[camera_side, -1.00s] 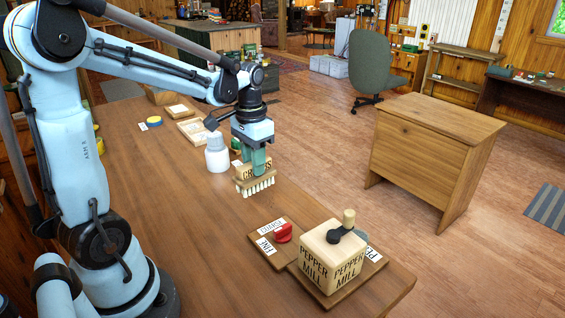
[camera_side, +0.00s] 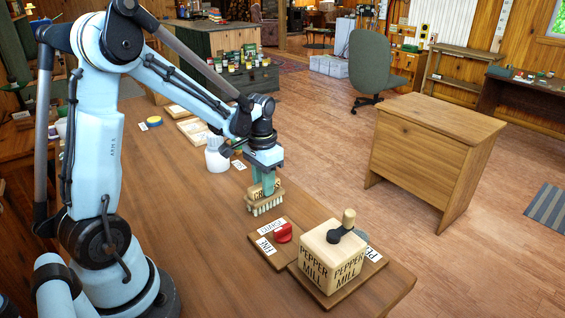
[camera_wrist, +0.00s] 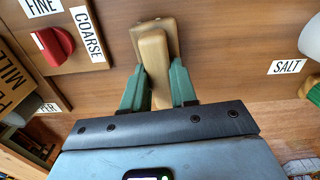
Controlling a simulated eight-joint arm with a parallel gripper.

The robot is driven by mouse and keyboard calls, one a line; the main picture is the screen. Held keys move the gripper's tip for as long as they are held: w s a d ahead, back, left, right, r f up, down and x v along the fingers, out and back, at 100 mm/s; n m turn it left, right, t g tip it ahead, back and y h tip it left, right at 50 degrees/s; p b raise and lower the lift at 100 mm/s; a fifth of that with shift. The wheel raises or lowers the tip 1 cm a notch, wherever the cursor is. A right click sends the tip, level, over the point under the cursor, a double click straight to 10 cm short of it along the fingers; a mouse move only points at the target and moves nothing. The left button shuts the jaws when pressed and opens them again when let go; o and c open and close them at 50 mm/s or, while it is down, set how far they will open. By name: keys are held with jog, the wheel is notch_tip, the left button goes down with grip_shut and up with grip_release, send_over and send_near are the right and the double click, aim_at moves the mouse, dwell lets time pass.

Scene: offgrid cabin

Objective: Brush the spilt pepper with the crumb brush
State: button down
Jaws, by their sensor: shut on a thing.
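The crumb brush (camera_side: 266,202) has a wooden body with dark lettering and pale bristles pointing down. My gripper (camera_side: 264,180) is shut on its handle, and in the wrist view the green fingers (camera_wrist: 158,90) clamp the wooden handle (camera_wrist: 154,55) from both sides. In the side view the bristles hang just above or on the table, behind the red knob; I cannot tell if they touch. No spilt pepper can be made out in either view. The pepper mill (camera_side: 332,254), a pale wooden block with a dark crank, stands on a board at the table's front right.
The red knob (camera_side: 283,233) sits on a board with FINE and COARSE labels, close in front of the brush. A white container (camera_side: 217,156) and a SALT label (camera_wrist: 287,67) are near my gripper. The table's right edge is close; the table's middle (camera_side: 195,215) is clear.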

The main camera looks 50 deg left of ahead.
aim_at(277, 178)
jog(key=shift+w, duration=2)
jog(key=shift+w+r, duration=0.1)
jog(key=shift+w, duration=0.35)
jog(key=shift+s, duration=2.35)
jog(key=shift+s+r, duration=0.1)
jog(key=shift+s, duration=1.05)
jog(key=shift+s+a, duration=0.15)
jog(key=shift+s, duration=0.1)
jog(key=shift+w, duration=2.35)
jog(key=shift+w+f, duration=0.2)
jog(key=shift+w, duration=0.95)
jog(key=shift+s+r, duration=0.15)
jog(key=shift+s, duration=3.3)
jog(key=shift+r, duration=3.85)
